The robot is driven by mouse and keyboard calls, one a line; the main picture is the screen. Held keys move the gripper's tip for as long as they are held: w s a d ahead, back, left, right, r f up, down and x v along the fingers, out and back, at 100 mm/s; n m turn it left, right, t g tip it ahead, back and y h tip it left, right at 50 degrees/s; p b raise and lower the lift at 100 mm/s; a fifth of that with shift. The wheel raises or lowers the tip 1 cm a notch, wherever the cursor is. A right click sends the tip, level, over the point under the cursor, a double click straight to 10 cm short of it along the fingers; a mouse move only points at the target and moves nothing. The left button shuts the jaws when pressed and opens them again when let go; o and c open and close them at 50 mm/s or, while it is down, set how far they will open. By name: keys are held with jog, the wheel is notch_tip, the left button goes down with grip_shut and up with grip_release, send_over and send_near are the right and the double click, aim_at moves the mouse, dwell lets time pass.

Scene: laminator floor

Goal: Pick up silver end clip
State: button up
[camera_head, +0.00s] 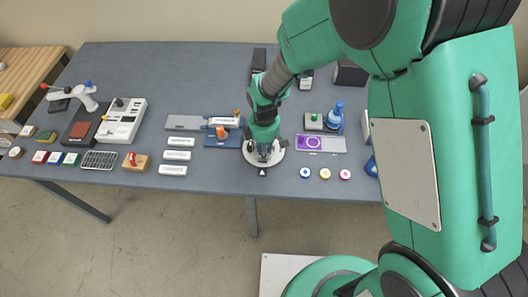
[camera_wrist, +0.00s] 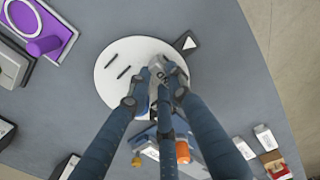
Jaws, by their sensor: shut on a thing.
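My gripper (camera_wrist: 158,85) points down over a round white disc (camera_wrist: 112,85) with two dark slots. Its fingers are closed around a small silver-grey piece, apparently the silver end clip (camera_wrist: 157,64). The fingers hide most of the piece, and I cannot tell whether it touches the disc. In the head view my gripper (camera_head: 264,150) is above the same white disc (camera_head: 276,158) near the front edge of the table.
A purple plate (camera_head: 309,142) lies to the right of the disc. A blue board with an orange knob (camera_head: 220,132) lies to the left, beside several white labelled blocks (camera_head: 177,155). Small round buttons (camera_head: 325,174) sit at the front right.

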jog(key=shift+r, duration=0.5)
notch_tip(320, 180, up, 2)
jog(key=shift+r+p, duration=0.15)
jog(key=shift+p, duration=0.3)
jog(key=s+d+p, duration=0.1)
jog(key=s+d, duration=0.2)
jog(key=s, duration=0.4)
jog(key=s+d+r, duration=0.1)
jog(key=s+d, duration=0.3)
jog(key=s, duration=0.3)
jog(key=shift+s+p, duration=0.3)
jog(key=shift+p, duration=0.1)
